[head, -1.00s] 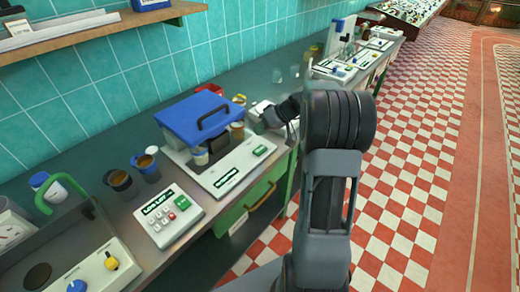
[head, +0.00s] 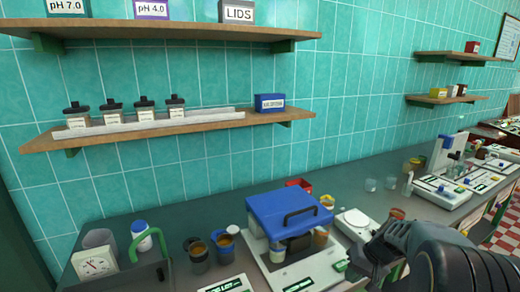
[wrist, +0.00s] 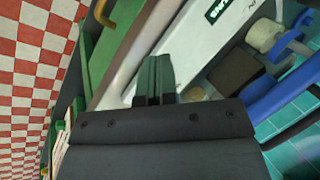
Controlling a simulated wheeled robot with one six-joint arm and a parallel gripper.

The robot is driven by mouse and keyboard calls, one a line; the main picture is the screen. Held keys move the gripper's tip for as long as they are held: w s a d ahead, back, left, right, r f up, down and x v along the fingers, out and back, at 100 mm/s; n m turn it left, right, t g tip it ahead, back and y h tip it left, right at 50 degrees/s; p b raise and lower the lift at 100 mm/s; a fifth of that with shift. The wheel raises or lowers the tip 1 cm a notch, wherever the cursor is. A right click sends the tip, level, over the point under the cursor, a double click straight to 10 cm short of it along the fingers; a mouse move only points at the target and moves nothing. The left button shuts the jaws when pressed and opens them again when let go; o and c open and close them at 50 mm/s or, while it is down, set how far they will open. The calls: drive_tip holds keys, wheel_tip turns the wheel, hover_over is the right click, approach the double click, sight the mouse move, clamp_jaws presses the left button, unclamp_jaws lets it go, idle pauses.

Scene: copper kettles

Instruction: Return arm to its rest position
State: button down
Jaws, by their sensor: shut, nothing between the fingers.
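My gripper shows in the wrist view (wrist: 153,78) with its two dark fingers together and nothing between them. In that view it is over the front edge of the bench, close to the white base of a bench instrument (wrist: 200,40).
A white dial device (head: 95,263) is at the far left. A wooden shelf (head: 200,125) with several dark-capped bottles is on the tiled wall. Red and white floor (wrist: 35,70) lies beside the bench.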

drive_tip(key=s+a+r+n+t+h, duration=0.1)
drive_tip(key=s+a+r+h, duration=0.1)
drive_tip(key=s+a+r, duration=0.2)
drive_tip(key=s+a+r+n+h+p, duration=0.1)
drive_tip(key=s+a+r, duration=0.3)
drive_tip(key=s, duration=0.6)
drive_tip(key=shift+a+n+t+h, duration=0.45)
drive_tip(key=shift+a+h, duration=0.35)
drive_tip(key=shift+a, duration=0.3)
drive_tip(key=shift+s, duration=0.1)
idle(4.2)
